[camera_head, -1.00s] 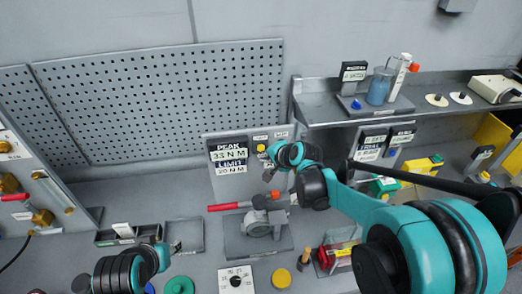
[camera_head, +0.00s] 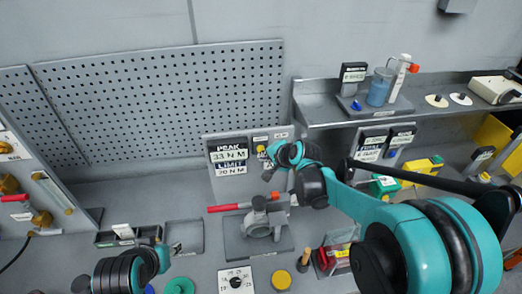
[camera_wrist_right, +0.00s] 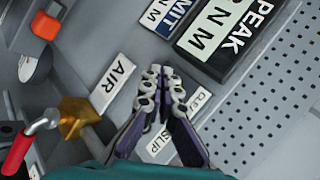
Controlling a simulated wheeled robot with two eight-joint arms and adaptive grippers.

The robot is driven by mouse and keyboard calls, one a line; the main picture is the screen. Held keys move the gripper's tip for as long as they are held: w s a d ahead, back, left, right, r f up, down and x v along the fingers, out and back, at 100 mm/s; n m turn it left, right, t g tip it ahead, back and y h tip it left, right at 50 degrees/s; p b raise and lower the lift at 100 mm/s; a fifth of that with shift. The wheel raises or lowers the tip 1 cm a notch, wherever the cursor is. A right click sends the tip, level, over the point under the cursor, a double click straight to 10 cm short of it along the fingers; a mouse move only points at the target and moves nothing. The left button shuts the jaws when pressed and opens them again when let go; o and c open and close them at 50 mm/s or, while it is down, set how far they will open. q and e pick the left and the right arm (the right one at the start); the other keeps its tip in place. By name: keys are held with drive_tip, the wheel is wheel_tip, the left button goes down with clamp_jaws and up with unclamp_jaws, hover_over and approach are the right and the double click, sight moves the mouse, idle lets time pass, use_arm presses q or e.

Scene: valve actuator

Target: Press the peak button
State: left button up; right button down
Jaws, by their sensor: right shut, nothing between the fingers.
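The panel (camera_head: 220,182) stands upright at the back of the bench, with a PEAK and LIMIT display (camera_head: 228,155) reading 33 N M and 20 N M. Small labels and a small yellow spot (camera_head: 261,148) sit right of the display; I cannot tell if the spot is the peak button. My right gripper (camera_head: 267,168) is in front of that part. In the right wrist view its fingers (camera_wrist_right: 163,88) are together and empty, close to the panel beside the display (camera_wrist_right: 232,38). They hide what lies behind them; contact cannot be told. My left gripper (camera_head: 172,248) is low at the left, its fingers unclear.
A device with a red handle (camera_head: 228,207) stands below the panel. The wrist view shows an AIR label (camera_wrist_right: 112,82), a brass fitting (camera_wrist_right: 80,110) and a SLIP label (camera_wrist_right: 158,141). A shelf (camera_head: 330,112) with bottles is to the right. A perforated board (camera_head: 160,100) is behind.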

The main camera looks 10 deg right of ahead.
drive_tip(key=shift+w, duration=0.1)
idle(0.5)
drive_tip(key=shift+w, duration=0.35)
drive_tip(key=shift+w+b, duration=0.3)
drive_tip(key=shift+w, duration=0.25)
idle(0.7)
drive_tip(key=shift+s, duration=1)
drive_tip(key=s, duration=0.5)
